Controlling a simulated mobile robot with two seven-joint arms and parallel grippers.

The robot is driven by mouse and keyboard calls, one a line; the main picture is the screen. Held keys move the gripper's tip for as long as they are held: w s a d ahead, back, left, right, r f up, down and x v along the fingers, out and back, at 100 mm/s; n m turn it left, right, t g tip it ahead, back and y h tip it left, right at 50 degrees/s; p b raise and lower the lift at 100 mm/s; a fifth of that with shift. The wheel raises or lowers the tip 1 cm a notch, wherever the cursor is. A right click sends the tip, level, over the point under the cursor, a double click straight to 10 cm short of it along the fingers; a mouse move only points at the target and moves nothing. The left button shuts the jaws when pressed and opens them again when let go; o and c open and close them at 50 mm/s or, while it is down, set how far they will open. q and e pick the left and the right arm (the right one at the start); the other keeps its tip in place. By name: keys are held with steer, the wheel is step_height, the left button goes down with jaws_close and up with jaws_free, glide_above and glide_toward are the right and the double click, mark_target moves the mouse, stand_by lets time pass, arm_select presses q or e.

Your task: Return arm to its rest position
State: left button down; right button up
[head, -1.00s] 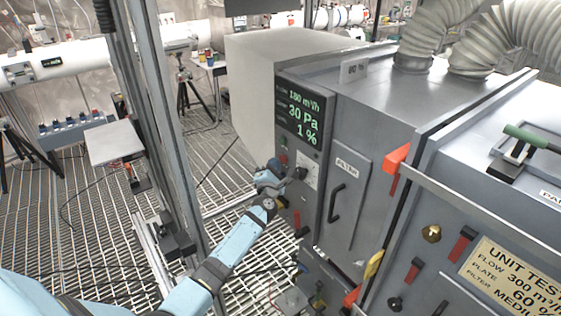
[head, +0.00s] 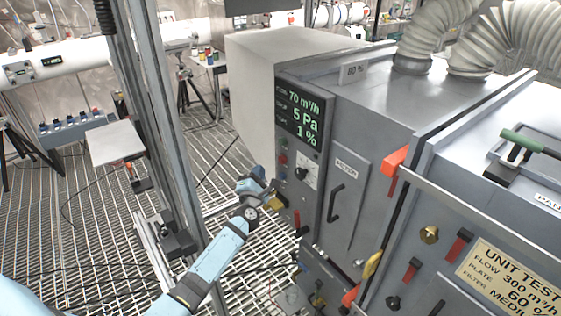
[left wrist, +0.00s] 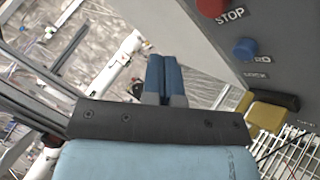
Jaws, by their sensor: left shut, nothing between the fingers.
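My left arm reaches in from the bottom left of the head view. Its gripper (head: 258,173) is beside the left edge of the grey filter cabinet's control panel, a little apart from it. In the left wrist view its two blue fingers (left wrist: 164,78) are shut together with nothing between them. The grey cabinet (head: 349,205) has a screen (head: 301,117) reading 70 m³/h, 5 Pa and 1 %. Below the screen are small buttons and a dark knob (head: 301,173). My right gripper is in neither view.
The wrist view shows a red STOP button (left wrist: 212,6), a blue button (left wrist: 245,49) and a yellow-and-black handle (left wrist: 267,110) close to the right of the fingers. A metal post (head: 170,120) stands left of my arm. Open grating floor (head: 90,215) lies further left.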

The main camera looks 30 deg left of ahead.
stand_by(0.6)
arm_select(q)
steer(key=s+d+f+m+g+h, duration=0.1)
steer(key=s+d+f+m+h, duration=0.4)
steer(key=s+d+m, duration=0.3)
steer(key=s+d+f+m+g+h, duration=0.1)
steer(key=s+d+f+m+h, duration=0.35)
steer(key=s+d+m, duration=0.4)
steer(key=s+d+f+m+g, duration=0.3)
steer(key=s+d+m, duration=0.1)
steer(key=s+m, duration=0.3)
steer(key=s+d+f+m+g+h+p, duration=0.1)
steer(key=s+d+f+m+g, duration=0.2)
steer(key=s+m, duration=0.5)
steer(key=s+d, duration=0.1)
steer(key=s, duration=0.2)
steer(key=shift+s, duration=0.3)
steer(key=shift+d+h, duration=0.1)
steer(key=shift+h, duration=0.15)
